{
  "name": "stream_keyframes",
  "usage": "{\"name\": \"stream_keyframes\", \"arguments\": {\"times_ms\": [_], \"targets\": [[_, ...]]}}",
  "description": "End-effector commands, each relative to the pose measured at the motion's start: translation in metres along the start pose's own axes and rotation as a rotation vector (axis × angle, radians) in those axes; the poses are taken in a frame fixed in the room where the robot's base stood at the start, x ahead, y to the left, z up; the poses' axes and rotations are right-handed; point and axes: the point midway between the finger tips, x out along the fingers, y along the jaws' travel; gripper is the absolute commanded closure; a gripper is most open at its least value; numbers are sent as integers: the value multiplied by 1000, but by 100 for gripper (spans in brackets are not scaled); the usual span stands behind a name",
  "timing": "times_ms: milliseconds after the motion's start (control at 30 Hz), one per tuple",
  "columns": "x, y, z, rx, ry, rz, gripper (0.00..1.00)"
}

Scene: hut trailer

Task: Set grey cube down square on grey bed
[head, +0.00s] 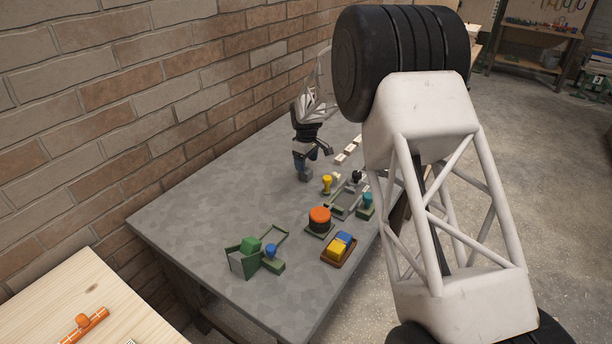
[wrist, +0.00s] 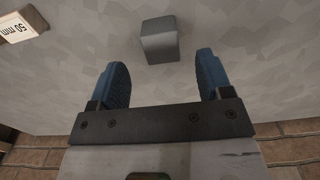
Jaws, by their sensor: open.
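The grey cube (wrist: 160,42) is in the wrist view, just beyond and between my open fingertips, apparently on the speckled grey table top. My gripper (wrist: 161,60) has its two blue fingers spread wide, one on each side, with nothing held between them. In the head view my gripper (head: 312,152) is over the far left part of the table, and a small grey block (head: 304,175) shows right under it. I cannot make out a separate grey bed in either view.
The grey table (head: 200,230) holds a green fixture (head: 242,264), an orange-topped round piece (head: 319,217), a tray of yellow and blue blocks (head: 338,262) and several coloured knobs. White labelled tiles (head: 348,151) lie beyond. A brick wall (head: 130,110) borders the left. The front left table top is clear.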

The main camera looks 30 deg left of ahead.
Motion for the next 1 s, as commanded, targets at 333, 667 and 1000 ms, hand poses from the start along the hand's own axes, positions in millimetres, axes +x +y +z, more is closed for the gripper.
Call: {"name": "stream_keyframes", "arguments": {"times_ms": [333, 667, 1000], "targets": [[2, 0, 0, 0, 0, 0, 28], [27, -1, 0, 0, -1, -1, 28], [53, -1, -1, 0, 0, 0, 28]]}}
